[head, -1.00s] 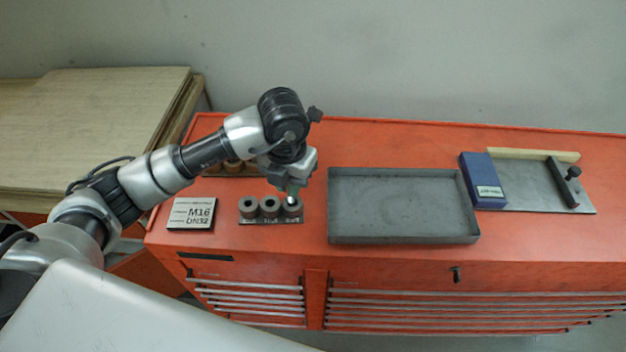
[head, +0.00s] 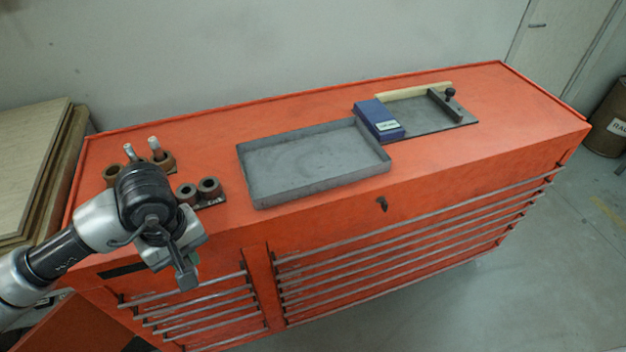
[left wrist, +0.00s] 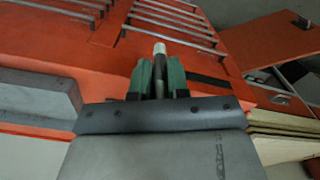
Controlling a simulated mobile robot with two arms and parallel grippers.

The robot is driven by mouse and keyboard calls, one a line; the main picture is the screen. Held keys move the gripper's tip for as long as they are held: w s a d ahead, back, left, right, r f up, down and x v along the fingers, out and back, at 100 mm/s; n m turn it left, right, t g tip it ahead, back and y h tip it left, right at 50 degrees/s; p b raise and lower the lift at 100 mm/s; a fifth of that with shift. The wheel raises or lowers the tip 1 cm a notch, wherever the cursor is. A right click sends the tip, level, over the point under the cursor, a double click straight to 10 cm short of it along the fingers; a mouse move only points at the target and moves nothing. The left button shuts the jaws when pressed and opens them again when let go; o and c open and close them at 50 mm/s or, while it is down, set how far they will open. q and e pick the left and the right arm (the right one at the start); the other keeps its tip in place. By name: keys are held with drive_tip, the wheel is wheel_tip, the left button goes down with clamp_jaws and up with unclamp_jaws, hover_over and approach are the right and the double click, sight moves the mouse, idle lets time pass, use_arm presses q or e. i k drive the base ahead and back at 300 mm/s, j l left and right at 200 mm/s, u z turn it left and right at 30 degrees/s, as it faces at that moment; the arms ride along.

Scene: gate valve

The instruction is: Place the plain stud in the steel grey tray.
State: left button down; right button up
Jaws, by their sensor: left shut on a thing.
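The steel grey tray (head: 315,165) lies empty on the orange cabinet top, right of my left arm in the head view. My left gripper (head: 186,272) is left of the tray, near the cabinet's front edge. In the left wrist view its green-padded fingers (left wrist: 161,78) are shut on a stud (left wrist: 160,52), dark with a pale tip standing out beyond the fingers. I cannot tell whether its surface is plain or threaded. A corner of the tray (left wrist: 35,95) seems to show at the left there. My right gripper is not in view.
Two pale studs (head: 155,147) stand in brown holders behind my left arm. Grey round holders (head: 209,187) sit beside it, partly hidden. A blue box (head: 378,118) and a grey plate (head: 435,122) with a wooden strip lie right of the tray. The right end of the cabinet top (head: 530,110) is clear.

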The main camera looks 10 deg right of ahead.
sight(282, 170)
drive_tip(key=k+z, duration=0.1)
drive_tip(key=z, duration=0.75)
drive_tip(key=j+z, duration=0.3)
drive_tip(key=j, duration=0.15)
drive_tip(key=k+j+z, duration=0.1)
drive_tip(key=j+z, duration=0.25)
drive_tip(key=j, duration=0.15)
drive_tip(key=k+j+z, duration=0.1)
drive_tip(key=j+z, duration=0.2)
drive_tip(key=j, duration=0.15)
